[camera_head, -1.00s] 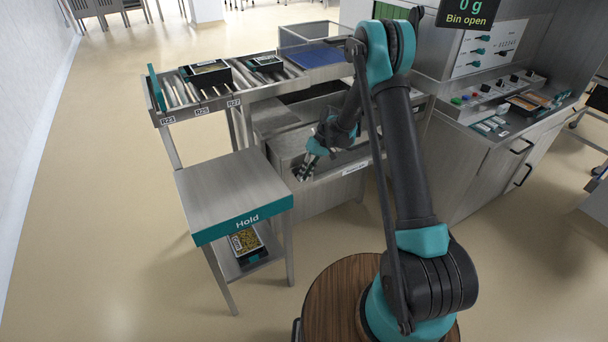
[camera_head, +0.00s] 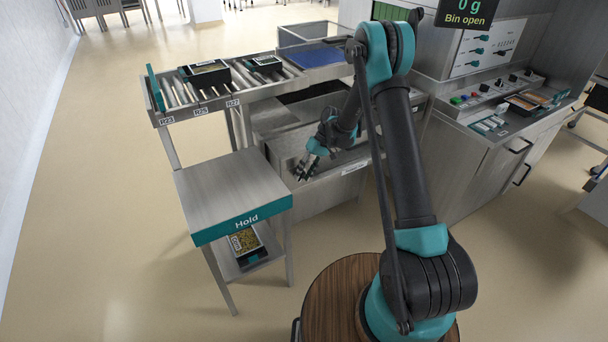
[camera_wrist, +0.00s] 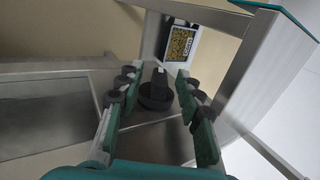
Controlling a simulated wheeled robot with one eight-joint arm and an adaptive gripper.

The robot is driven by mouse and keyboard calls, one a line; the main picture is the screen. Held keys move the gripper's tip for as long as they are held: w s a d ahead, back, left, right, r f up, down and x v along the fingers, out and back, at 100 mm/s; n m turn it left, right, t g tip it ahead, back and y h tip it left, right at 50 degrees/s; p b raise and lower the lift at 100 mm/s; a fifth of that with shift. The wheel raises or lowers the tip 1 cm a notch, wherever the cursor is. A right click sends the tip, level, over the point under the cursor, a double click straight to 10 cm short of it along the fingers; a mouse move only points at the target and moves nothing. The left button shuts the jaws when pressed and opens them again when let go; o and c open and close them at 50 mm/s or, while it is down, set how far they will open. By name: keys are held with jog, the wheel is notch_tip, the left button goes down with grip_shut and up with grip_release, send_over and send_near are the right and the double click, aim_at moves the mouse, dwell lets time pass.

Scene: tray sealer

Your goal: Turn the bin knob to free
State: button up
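The bin knob (camera_wrist: 156,92) is a black round knob with a raised grip bar, on a steel surface in the middle of the wrist view. A small pale mark shows at the far end of its bar. My gripper (camera_head: 304,170) is open, with its two fingers on either side of the knob in the wrist view. I see a gap on both sides, and contact does not show. In the head view my gripper is at the front edge of the steel bin unit (camera_head: 325,195), and the knob cannot be made out.
A steel Hold table (camera_head: 230,188) stands left of my gripper, with a filled tray (camera_head: 245,242) on its lower shelf. A roller conveyor (camera_head: 180,95) with trays runs behind. The control cabinet (camera_head: 480,160) is at right. Floor at the left is clear.

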jog(key=v, duration=1.2)
